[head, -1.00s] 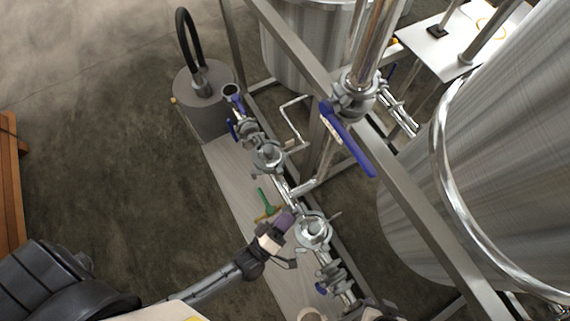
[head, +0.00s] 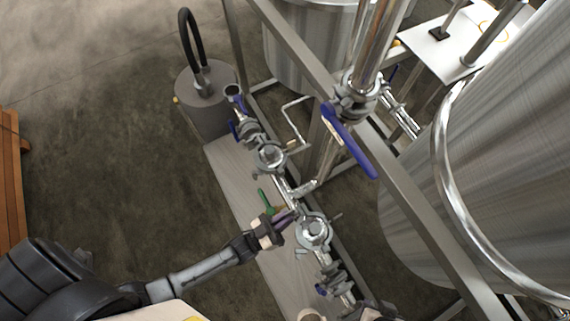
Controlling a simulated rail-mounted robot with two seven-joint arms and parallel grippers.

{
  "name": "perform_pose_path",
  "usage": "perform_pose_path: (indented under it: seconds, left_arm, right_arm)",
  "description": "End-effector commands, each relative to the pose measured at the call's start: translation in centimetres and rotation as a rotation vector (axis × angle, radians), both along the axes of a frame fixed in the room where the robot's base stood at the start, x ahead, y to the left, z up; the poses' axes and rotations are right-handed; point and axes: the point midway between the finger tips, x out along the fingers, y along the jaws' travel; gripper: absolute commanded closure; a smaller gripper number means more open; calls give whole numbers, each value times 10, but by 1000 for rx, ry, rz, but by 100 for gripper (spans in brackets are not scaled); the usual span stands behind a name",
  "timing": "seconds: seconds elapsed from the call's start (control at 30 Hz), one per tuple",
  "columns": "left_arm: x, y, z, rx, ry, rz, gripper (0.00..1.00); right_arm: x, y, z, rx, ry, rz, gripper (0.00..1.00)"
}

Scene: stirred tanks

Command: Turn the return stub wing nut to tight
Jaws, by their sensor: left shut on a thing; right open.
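My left gripper (head: 285,217) reaches in from the lower left to the pipe line. Its fingers are shut on the wing nut at the left side of a round steel clamp joint (head: 314,231); the nut itself is mostly hidden by the fingers. I cannot read from this view how tight it is. Another clamp joint (head: 270,157) sits farther up the same line, apart from the gripper.
A green-handled small valve (head: 265,201) sits close beside my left fingers. A blue lever (head: 349,141) juts from the upright pipe. Steel frame bars and a large tank (head: 510,170) close off the right. Grey floor (head: 120,130) is free on the left.

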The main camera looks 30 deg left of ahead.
Motion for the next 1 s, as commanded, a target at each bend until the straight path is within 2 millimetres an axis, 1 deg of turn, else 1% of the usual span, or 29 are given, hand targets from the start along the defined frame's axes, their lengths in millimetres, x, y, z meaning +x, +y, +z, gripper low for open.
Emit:
perform_pose_path:
  seconds: [0.1,0.33,0.93,0.97,1.0]
  left_arm:
    - [1,1,0,55,-32,-1,100]
    - [1,1,1,119,-73,0,100]
    - [1,1,1,144,-89,0,100]
    - [1,1,1,144,-89,0,90]
    - [1,1,1,143,-88,0,86]
  right_arm:
    - [0,0,1,-2,0,2,57]
    - [0,-3,2,-9,0,6,57]
    - [0,-1,2,-5,0,4,57]
    - [0,-1,2,-4,0,3,57]
    - [0,-1,2,-3,1,2,57]
